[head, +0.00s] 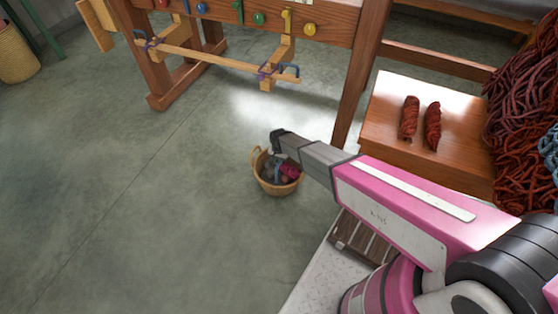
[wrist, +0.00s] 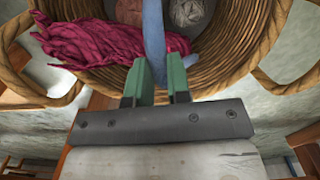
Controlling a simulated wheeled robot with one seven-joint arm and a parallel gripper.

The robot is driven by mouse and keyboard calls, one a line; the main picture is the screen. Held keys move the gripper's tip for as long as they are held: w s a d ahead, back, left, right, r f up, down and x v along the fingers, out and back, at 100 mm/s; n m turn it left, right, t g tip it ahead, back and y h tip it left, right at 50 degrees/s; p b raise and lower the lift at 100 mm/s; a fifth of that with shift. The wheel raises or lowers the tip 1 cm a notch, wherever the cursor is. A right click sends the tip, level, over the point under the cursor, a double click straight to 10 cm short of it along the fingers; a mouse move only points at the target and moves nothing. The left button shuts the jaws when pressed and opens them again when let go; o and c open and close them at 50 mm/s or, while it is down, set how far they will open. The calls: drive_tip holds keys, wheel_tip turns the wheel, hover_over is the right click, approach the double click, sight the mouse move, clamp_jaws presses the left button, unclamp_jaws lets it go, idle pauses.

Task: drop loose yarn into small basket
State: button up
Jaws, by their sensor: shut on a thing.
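A small round wicker basket (head: 277,189) with loop handles stands on the floor, below the end of my arm. My gripper (wrist: 163,75) is over the basket, with its green fingers shut on a strand of blue yarn (wrist: 153,30). The blue yarn runs up from the fingertips across the basket's mouth; where its far end lies I cannot tell. The basket also shows large in the wrist view (wrist: 225,65). In the head view my gripper is small and partly hidden by my arm.
Magenta yarn (wrist: 100,38), a grey ball (wrist: 187,12) and a brownish ball (wrist: 130,10) lie in the basket. A wooden table (head: 385,135) at right bears two red skeins (head: 409,118), beside a heap of dark red yarn (head: 515,110). Floor left of the basket is clear.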

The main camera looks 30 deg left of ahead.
drive_tip(key=o, duration=1.7)
drive_tip(key=shift+o, duration=0.2)
drive_tip(key=shift+r, duration=2.75)
wheel_tip(320, 180, up, 11)
drive_tip(key=shift+f, duration=0.1)
